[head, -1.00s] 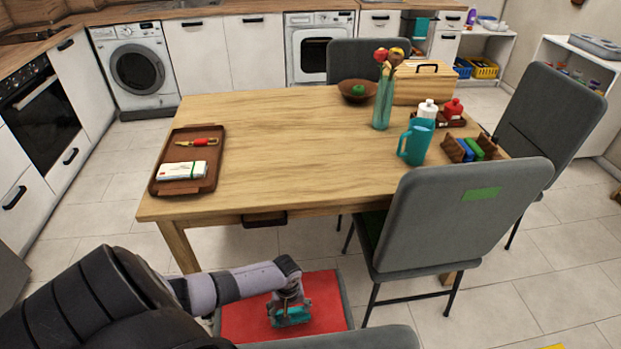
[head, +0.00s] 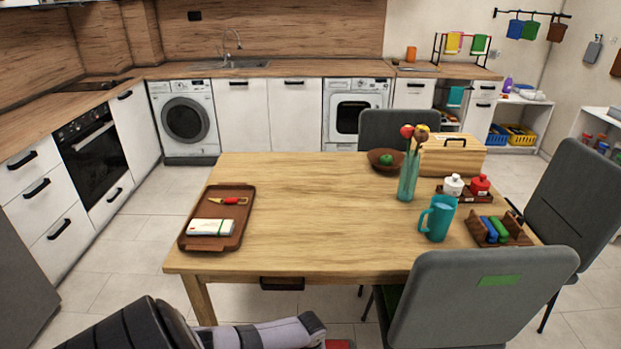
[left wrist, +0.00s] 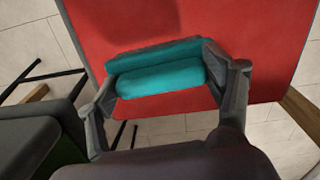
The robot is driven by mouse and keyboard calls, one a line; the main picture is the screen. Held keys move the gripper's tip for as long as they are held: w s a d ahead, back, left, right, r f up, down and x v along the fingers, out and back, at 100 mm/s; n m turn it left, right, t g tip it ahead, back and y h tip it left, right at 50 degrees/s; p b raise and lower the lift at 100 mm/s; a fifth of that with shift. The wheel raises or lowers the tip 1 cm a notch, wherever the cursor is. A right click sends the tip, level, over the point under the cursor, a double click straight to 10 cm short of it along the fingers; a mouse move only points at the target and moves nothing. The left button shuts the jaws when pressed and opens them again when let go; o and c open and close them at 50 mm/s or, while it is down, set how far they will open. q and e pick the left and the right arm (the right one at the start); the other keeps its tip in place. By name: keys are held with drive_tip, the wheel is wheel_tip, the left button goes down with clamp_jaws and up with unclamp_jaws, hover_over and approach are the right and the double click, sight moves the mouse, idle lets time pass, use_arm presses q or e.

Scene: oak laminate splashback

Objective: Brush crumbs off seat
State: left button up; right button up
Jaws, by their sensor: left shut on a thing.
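The chair seat (left wrist: 215,28) is red and fills the upper middle of the left wrist view. Only a small red corner of it (head: 340,344) shows at the bottom edge of the head view. My left gripper (left wrist: 162,72) is shut on a teal thing (left wrist: 160,80) with two rounded, padded-looking parts. I cannot tell whether it is a brush or a sponge. It is over the seat, and I cannot tell whether it touches it. I make out no crumbs. In the head view my left arm shows at the bottom, its gripper out of frame. My right gripper is not in view.
A wooden table (head: 300,215) stands just beyond the seat, with a brown tray (head: 210,240), a teal mug (head: 438,215) and a vase (head: 409,175) on it. A grey chair (head: 480,295) stands at the near right. Tiled floor is free at left.

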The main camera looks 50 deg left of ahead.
use_arm(q)
drive_tip(key=shift+r+p, duration=0.95)
drive_tip(key=shift+r, duration=0.35)
